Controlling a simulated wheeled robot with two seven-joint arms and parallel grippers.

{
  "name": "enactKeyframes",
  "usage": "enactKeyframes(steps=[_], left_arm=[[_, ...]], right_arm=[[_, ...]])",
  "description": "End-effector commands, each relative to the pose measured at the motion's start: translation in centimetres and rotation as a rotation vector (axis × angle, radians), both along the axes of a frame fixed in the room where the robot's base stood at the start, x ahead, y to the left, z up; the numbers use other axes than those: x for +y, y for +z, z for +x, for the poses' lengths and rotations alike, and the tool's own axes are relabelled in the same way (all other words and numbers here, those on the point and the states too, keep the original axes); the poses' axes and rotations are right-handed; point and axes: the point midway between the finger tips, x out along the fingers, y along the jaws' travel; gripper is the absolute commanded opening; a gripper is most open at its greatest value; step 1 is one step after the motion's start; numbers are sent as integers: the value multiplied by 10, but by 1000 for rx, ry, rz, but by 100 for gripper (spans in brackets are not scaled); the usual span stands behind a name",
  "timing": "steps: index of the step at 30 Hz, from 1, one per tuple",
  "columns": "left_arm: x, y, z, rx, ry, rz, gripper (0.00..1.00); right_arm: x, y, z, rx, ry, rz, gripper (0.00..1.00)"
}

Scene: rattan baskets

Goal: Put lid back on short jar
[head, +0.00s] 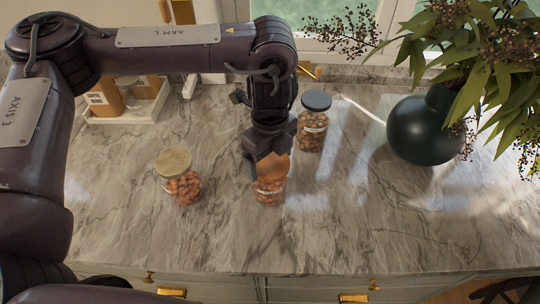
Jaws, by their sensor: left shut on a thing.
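A short glass jar (270,194) with orange-brown contents stands on the marble counter, near the middle of the head view. My left gripper (265,162) is above it, pointing down, and is shut on an orange-brown lid (276,166). The lid is right over the jar's top. The fingers hide part of it, so I cannot tell whether it touches the rim or sits level. My right gripper is out of view.
A jar with a pale wooden lid (177,178) stands to the left. A taller dark-lidded jar (313,122) stands behind right. A round dark vase (422,132) with leafy branches is at the right. A white tray (128,112) holds containers at the back left. The front counter is clear.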

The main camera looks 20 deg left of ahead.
Motion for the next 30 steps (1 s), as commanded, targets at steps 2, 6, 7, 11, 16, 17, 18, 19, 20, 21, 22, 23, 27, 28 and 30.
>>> enactKeyframes(steps=[2,6,7,11,16,17,18,19,20,21,22,23,27,28,30], left_arm=[[0,1,0,0,0,0,62],[0,0,0,-1,0,0,62],[0,0,0,-1,0,0,62],[0,0,0,-1,0,0,62],[0,0,0,0,0,0,98],[0,0,0,0,0,0,100],[0,0,0,0,0,0,100],[0,0,0,0,0,0,100],[0,0,0,0,0,0,100],[0,0,0,0,0,0,100],[0,0,0,0,0,0,100],[0,0,0,0,0,0,100],[0,0,0,0,0,0,100],[0,1,0,0,0,0,100],[0,3,0,0,0,0,100]], right_arm=[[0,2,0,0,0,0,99],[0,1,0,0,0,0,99],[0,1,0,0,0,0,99],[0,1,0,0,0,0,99],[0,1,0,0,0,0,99],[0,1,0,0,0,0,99],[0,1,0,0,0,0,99],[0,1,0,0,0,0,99],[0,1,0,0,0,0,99],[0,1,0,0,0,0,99],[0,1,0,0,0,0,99],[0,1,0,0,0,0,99],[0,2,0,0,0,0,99],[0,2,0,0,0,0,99],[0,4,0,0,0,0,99]])
